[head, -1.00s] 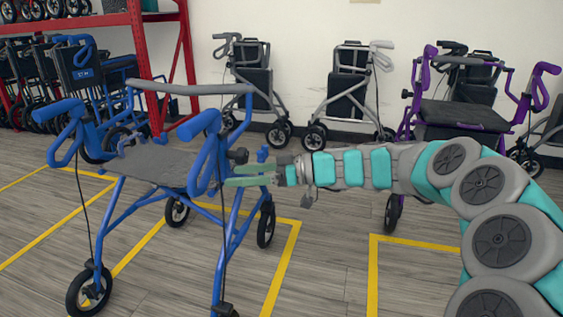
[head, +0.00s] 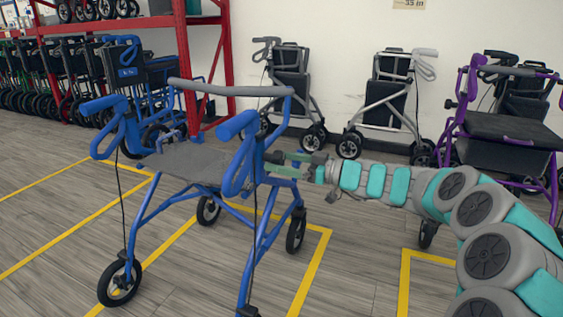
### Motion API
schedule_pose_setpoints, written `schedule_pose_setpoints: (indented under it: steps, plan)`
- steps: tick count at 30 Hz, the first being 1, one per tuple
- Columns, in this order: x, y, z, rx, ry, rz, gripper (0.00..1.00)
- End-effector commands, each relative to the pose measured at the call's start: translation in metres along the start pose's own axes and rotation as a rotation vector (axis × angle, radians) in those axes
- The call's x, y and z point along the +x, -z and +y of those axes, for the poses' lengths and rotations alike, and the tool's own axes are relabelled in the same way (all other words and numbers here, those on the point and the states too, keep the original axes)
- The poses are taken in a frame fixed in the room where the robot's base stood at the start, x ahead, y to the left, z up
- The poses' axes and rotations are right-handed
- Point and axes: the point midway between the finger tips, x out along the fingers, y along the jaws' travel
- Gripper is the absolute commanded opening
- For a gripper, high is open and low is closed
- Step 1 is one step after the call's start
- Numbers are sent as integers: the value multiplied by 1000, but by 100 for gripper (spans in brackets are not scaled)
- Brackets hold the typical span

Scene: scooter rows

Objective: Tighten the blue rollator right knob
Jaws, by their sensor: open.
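The blue rollator (head: 238,125) stands upright on the floor at left centre, with a grey seat and a grey back bar. Its right knob (head: 273,157) is a small dark shape on the outer side of the right handle post, partly hidden by my fingers. My gripper (head: 276,165) reaches in from the right with green fingers. It is open, with its fingertips at the knob beside the right post. I cannot tell whether the fingers touch the knob or stand around it.
A purple rollator (head: 510,128) stands at the right behind my arm. Two folded grey rollators stand along the white wall. A red rack (head: 183,65) and dark wheelchairs are at the back left. Yellow lines (head: 313,270) mark the floor, which is clear in front.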

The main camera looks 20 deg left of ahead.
Motion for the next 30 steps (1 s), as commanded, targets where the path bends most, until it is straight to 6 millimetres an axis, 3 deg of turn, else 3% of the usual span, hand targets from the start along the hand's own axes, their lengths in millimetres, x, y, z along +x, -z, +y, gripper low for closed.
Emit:
schedule_pose_setpoints:
  steps: [9,30]
  plan:
    - [2,0,0,1,-1,0,82]
    - [2,-1,0,1,-1,-1,4]
